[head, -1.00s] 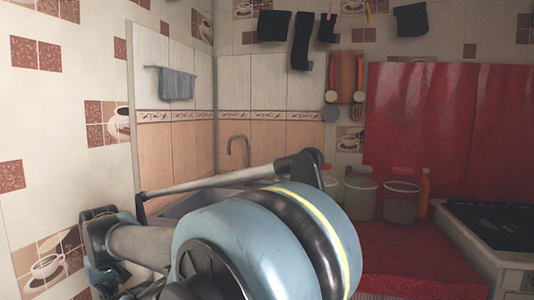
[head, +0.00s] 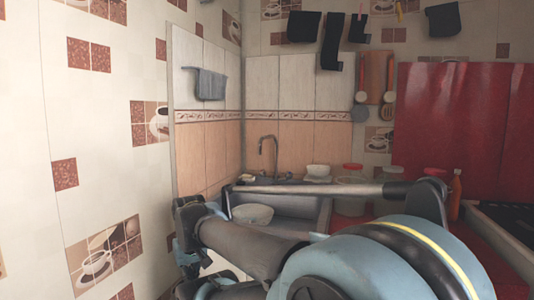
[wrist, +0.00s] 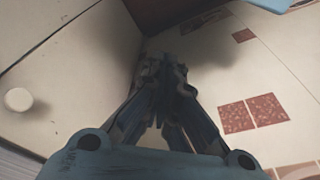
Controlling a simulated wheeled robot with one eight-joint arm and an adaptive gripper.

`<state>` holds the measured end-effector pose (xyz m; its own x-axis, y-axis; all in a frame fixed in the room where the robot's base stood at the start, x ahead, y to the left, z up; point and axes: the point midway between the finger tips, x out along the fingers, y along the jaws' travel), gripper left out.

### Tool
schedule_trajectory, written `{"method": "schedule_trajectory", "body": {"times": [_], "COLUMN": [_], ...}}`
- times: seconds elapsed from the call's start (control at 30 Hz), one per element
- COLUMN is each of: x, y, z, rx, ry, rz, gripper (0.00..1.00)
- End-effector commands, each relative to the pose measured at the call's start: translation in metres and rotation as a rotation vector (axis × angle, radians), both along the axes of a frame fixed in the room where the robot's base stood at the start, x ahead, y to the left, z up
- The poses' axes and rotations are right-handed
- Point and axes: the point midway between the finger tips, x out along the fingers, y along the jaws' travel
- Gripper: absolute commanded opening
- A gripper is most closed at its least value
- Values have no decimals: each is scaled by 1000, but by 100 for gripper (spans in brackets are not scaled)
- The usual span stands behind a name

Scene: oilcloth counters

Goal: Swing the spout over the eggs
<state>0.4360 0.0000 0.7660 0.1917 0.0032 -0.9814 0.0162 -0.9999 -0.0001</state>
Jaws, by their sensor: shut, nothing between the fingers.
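The metal spout (head: 268,148) is a tall hooked tap at the back of the sink (head: 305,207), near the wall corner. A pale bowl or colander (head: 254,215) sits in the sink, partly behind my arm. I cannot make out any eggs; its contents are not clear. My gripper (head: 188,225) is at the left of the head view, in front of and left of the sink, well apart from the spout. In the wrist view my gripper (wrist: 163,65) is shut and empty, with neither spout nor eggs in view.
A pale panel with a round knob (wrist: 18,99) is left of my gripper in the wrist view, and the tiled wall (wrist: 225,70) is at its right. A small white bowl (head: 317,170), lidded jars (head: 350,203) and an orange bottle (head: 454,198) stand along the back counter.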

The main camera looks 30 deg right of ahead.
Motion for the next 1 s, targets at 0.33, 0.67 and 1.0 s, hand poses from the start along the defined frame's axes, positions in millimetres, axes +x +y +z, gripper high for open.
{"method": "schedule_trajectory", "body": {"times": [0.33,0.67,1.0], "x": [45,128,211], "y": [4,-22,-111], "z": [48,116,186], "rx": [216,524,834], "ry": [23,-11,-132], "rz": [-185,-411,-603], "gripper": [0,0,0]}}
